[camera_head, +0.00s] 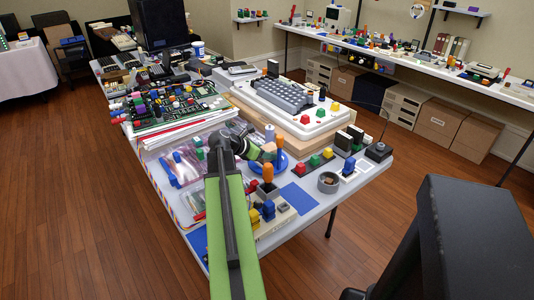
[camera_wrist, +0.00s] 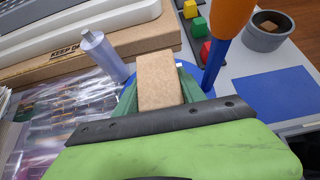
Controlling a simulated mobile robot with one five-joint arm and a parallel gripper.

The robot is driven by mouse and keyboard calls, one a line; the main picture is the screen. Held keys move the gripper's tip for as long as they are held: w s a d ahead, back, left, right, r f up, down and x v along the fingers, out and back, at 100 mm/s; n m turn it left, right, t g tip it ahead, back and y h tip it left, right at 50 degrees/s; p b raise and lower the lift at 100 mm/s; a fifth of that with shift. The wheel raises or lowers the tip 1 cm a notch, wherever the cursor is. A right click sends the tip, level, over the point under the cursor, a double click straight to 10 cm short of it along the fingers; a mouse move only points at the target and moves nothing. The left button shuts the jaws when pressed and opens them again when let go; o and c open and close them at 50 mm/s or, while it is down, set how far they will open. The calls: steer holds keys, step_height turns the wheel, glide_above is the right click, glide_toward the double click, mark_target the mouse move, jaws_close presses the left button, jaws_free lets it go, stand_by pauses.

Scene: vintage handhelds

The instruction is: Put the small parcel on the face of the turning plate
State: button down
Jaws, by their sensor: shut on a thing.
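The small parcel is a plain tan block (camera_wrist: 158,82) in the wrist view. My gripper (camera_wrist: 157,98) is shut on it, with a green finger on each side. A blue round plate, which looks like the turning plate (camera_wrist: 130,97), shows partly beneath and around the parcel. In the head view the blue plate (camera_head: 283,163) lies on the table, and my gripper (camera_head: 262,152) is over its left part. The parcel (camera_head: 270,149) shows there as a small tan patch. I cannot tell whether the parcel touches the plate; my gripper hides much of its face.
An orange-handled tool (camera_wrist: 232,18) with a blue shaft stands close right of the parcel. A pale cylinder (camera_wrist: 104,55) stands to the left. A grey cup (camera_head: 328,182), a blue square (camera_head: 299,196) and a large keyboard machine (camera_head: 295,108) are nearby. Clear plastic bags (camera_wrist: 65,125) lie left.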

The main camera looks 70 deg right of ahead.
steer(key=shift+f+b, duration=0.6)
steer(key=shift+b, duration=0.05)
steer(key=shift+c, duration=0.2)
jaws_free()
stand_by(0.4)
steer(key=shift+s, duration=0.1)
steer(key=shift+a, duration=0.1)
stand_by(0.3)
steer(key=p+v, duration=0.8)
steer(key=v, duration=0.6)
stand_by(0.7)
